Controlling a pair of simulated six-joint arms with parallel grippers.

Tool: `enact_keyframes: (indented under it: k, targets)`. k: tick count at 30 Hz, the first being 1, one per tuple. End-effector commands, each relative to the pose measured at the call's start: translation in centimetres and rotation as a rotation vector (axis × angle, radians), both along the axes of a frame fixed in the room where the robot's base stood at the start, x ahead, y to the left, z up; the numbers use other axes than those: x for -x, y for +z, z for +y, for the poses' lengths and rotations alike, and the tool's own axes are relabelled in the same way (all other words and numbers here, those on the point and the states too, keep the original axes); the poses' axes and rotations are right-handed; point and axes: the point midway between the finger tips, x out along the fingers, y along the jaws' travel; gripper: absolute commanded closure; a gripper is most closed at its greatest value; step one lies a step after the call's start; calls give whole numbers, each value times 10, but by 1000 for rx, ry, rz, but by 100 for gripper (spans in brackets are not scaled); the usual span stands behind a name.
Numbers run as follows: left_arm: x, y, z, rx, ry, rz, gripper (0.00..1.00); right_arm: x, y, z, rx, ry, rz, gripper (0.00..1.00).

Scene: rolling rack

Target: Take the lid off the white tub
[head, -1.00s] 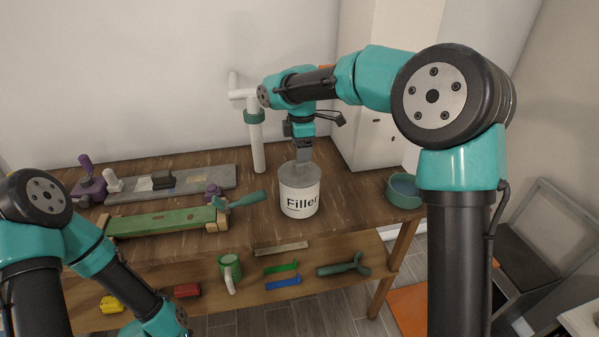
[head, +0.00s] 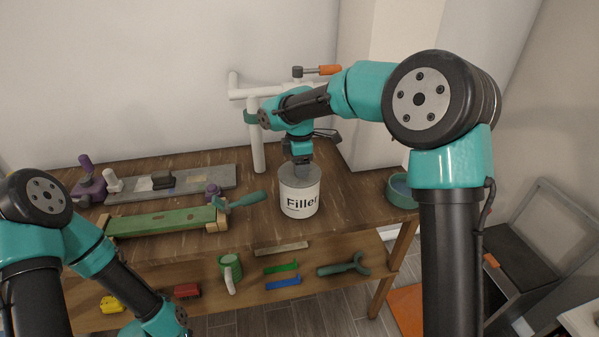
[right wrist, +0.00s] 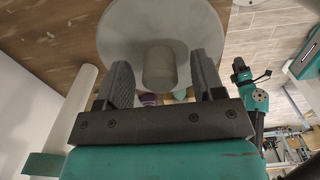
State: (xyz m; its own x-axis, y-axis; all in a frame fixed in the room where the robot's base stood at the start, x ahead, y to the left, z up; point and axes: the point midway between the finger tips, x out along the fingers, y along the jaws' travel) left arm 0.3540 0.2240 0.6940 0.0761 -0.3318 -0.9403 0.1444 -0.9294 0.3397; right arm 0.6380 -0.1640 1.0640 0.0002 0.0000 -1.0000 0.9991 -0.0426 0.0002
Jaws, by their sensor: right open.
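The white tub (head: 300,203), labelled "Filler", stands upright on the wooden bench with its grey lid (head: 284,178) on top. In the right wrist view the lid (right wrist: 125,28) is a pale disc with a round knob (right wrist: 159,68) at its middle. My right gripper (head: 300,172) is directly above the lid. In the wrist view its two open fingers (right wrist: 160,82) stand either side of the knob, with a gap showing on both sides. My left arm is at the lower left of the head view, and its gripper is out of the picture.
A white pipe stand (head: 257,150) rises behind the tub. A teal bowl (head: 401,195) sits to the right at the bench edge. A green plank (head: 160,222) and a teal-handled tool (head: 247,199) lie to the left. The lower shelf (head: 210,308) holds several small tools.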

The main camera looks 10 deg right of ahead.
Motion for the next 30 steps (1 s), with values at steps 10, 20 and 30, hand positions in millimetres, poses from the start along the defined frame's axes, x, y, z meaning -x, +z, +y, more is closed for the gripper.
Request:
enact_keyframes:
  k: [10,20,30]
  targets:
    - [0,0,0,0,0,0,57,0,0,0,0,0,0,62]
    - [0,0,0,0,0,0,57,0,0,0,0,0,0,91]
    - [0,0,0,0,0,0,57,0,4,0,0,0,0,91]
